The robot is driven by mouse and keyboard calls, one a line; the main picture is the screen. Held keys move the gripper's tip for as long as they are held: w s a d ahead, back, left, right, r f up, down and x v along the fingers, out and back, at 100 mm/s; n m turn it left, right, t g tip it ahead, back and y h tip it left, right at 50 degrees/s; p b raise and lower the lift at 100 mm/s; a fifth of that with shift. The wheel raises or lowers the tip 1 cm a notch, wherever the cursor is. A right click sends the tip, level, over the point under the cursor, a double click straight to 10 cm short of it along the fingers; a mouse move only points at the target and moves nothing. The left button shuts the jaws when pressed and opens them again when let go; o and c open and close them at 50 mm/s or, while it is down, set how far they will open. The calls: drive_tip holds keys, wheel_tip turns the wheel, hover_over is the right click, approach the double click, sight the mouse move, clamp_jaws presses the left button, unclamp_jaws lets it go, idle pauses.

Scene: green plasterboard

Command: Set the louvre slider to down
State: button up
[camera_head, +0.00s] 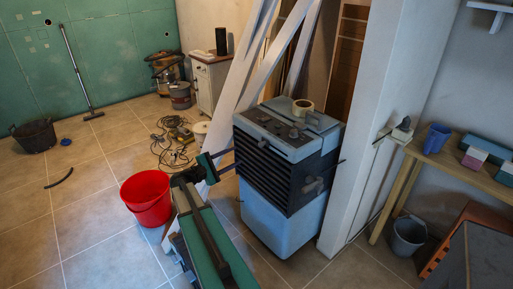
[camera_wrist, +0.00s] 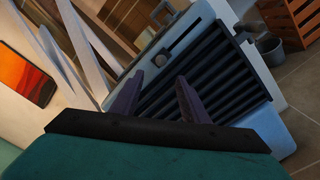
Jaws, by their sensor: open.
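The blue-grey cabinet unit (camera_head: 275,220) stands right of my gripper (camera_head: 234,158), its dark louvred front facing the gripper. In the wrist view, a pale panel (camera_wrist: 207,15) beside the louvres (camera_wrist: 205,75) has a dark straight slot with a rounded grey knob (camera_wrist: 161,60) at its lower-left end. This looks like the louvre slider; the wrist view is tilted. My gripper also shows in the wrist view (camera_wrist: 156,85), with two dark fingers apart and nothing between them. The fingers point at the unit's front, and the near finger hides part of the louvres. Contact cannot be told.
A red bucket (camera_head: 147,198) stands on the floor left of my arm. White boards (camera_head: 250,60) lean behind the unit, and a white pillar (camera_head: 385,120) is close on its right.

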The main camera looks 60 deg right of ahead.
sight(259, 145)
drive_tip(key=shift+d, duration=0.1)
drive_tip(key=p+x, duration=0.4)
drive_tip(key=x, duration=0.9)
drive_tip(key=shift+s+d+f, duration=0.1)
drive_tip(key=shift+s+d, duration=0.1)
clamp_jaws()
idle(0.3)
